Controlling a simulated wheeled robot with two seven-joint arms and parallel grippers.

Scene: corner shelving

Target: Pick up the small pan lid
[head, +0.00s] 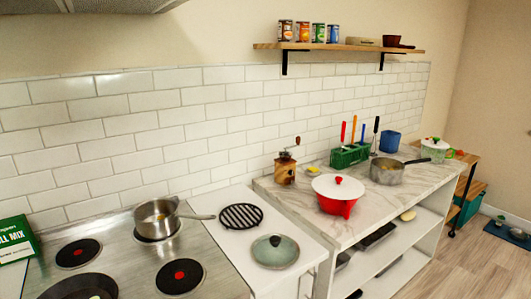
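A round grey-green lid (281,256) with a dark knob lies flat near the front of a white worktop (240,212), right of the stove; it looks like the small pan lid. A small metal saucepan (154,214) without a lid stands on a back burner, its handle pointing right. A red pot (337,204) on the marble counter carries a white lid (338,186). Neither of my grippers is in view.
A black round trivet (240,216) lies behind the grey-green lid. The marble counter (290,209) holds a pepper mill (286,168), a green utensil rack (350,156) and another metal pan (386,175). A dark frying pan (85,287) sits at the stove's front left.

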